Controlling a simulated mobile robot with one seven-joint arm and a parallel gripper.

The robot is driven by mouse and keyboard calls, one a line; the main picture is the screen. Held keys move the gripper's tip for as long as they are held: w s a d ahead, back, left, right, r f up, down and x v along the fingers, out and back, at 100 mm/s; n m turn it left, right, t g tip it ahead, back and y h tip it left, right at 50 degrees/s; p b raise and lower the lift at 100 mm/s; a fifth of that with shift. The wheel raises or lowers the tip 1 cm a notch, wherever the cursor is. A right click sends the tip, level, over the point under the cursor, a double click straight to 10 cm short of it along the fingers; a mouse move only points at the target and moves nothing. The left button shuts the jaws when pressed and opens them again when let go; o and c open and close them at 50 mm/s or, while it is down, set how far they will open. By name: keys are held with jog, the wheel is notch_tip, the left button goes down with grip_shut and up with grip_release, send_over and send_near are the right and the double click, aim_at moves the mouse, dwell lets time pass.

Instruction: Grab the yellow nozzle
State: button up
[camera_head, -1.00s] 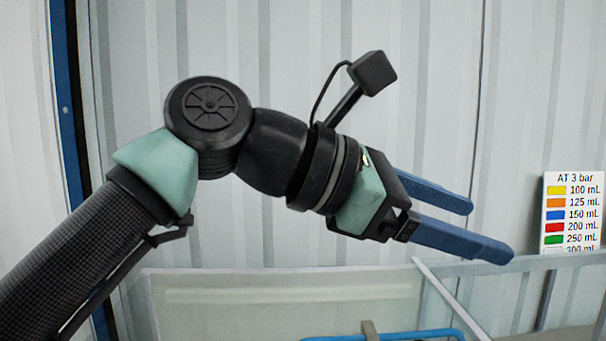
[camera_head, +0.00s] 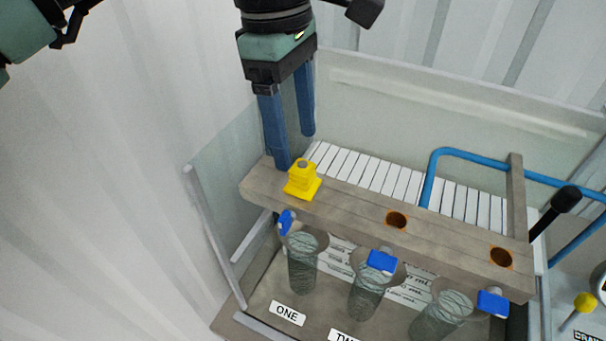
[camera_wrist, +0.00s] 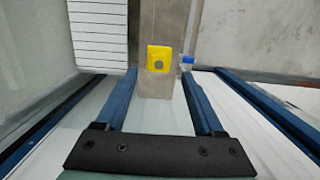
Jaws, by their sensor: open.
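The yellow nozzle (camera_head: 302,181) stands upright near the left end of a wooden bar. My gripper (camera_head: 295,150) points down, open and empty, over that end of the bar, with its blue fingers behind and left of the nozzle in the head view. In the wrist view the nozzle (camera_wrist: 160,59) lies ahead of the open fingers (camera_wrist: 160,92), about midway between their lines. I cannot tell the exact height of the fingertips above the bar.
The wooden bar (camera_head: 345,209) has two empty orange-rimmed holes (camera_head: 396,220) to the right. Below hang glass cylinders (camera_head: 303,265) with blue clips (camera_head: 382,262). A blue pipe (camera_head: 480,155) and black-knobbed lever (camera_head: 565,199) stand at the right. A clear panel (camera_head: 225,170) borders the left.

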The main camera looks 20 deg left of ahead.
aim_at(301, 164)
jog(key=shift+w+d+f+p, duration=0.15)
jog(key=shift+f+p, duration=0.1)
jog(key=shift+f, duration=0.65)
jog(key=shift+s+d+f+p, duration=0.1)
jog(key=shift+f+p, duration=0.2)
jog(key=shift+f, duration=0.65)
jog(key=shift+w+d+f+p, duration=0.15)
jog(key=shift+f+p, duration=0.1)
jog(key=shift+f, duration=0.65)
jog(key=shift+s, duration=0.1)
grip_shut()
